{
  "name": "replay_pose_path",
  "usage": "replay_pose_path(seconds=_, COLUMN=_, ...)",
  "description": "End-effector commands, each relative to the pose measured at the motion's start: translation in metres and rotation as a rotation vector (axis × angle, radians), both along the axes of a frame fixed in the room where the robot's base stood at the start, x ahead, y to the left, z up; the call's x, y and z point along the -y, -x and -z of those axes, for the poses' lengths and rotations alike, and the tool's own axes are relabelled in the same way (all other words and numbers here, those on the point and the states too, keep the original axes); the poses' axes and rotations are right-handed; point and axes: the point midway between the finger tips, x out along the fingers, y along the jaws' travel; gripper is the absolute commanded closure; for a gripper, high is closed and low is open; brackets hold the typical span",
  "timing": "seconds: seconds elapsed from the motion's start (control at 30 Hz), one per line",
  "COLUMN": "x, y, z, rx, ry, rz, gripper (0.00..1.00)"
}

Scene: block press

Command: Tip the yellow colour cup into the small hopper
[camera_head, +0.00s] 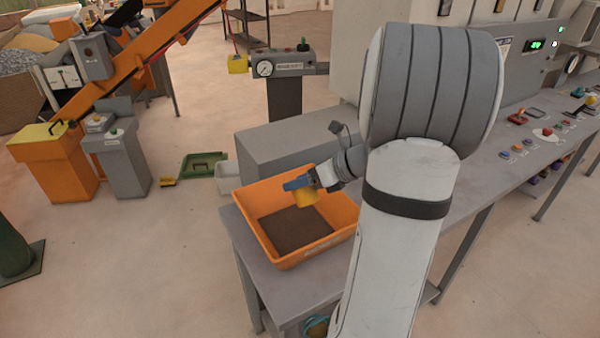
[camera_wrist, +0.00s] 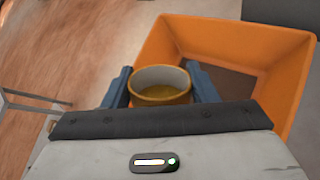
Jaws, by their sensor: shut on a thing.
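The yellow colour cup (camera_head: 307,196) is held in my gripper (camera_head: 301,185) above an orange bin with dark material in its bottom. In the wrist view the cup (camera_wrist: 161,92) stands between the two blue fingers of my gripper (camera_wrist: 160,88), which are shut on it. Its pale inside and a yellowish content low in it show there. The orange bin (camera_head: 345,213) is open at the top and stands on the end of the grey table; it also shows in the wrist view (camera_wrist: 270,45). I cannot tell for sure whether this bin is the small hopper.
The grey table (camera_head: 241,257) runs back to the right, with a control panel (camera_head: 537,46) and several small coloured things on it. A grey block (camera_head: 285,148) stands behind the bin. A gauge post (camera_head: 285,95) is farther back. Open floor lies to the left.

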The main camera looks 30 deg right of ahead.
Motion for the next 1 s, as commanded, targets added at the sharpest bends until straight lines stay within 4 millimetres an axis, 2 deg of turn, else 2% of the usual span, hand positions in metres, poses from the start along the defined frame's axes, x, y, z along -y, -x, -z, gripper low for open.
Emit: replay_pose_path(seconds=1.0, x=-0.001, y=-0.007, z=0.009, rx=-0.313, ry=0.010, rz=-0.003, gripper=0.79)
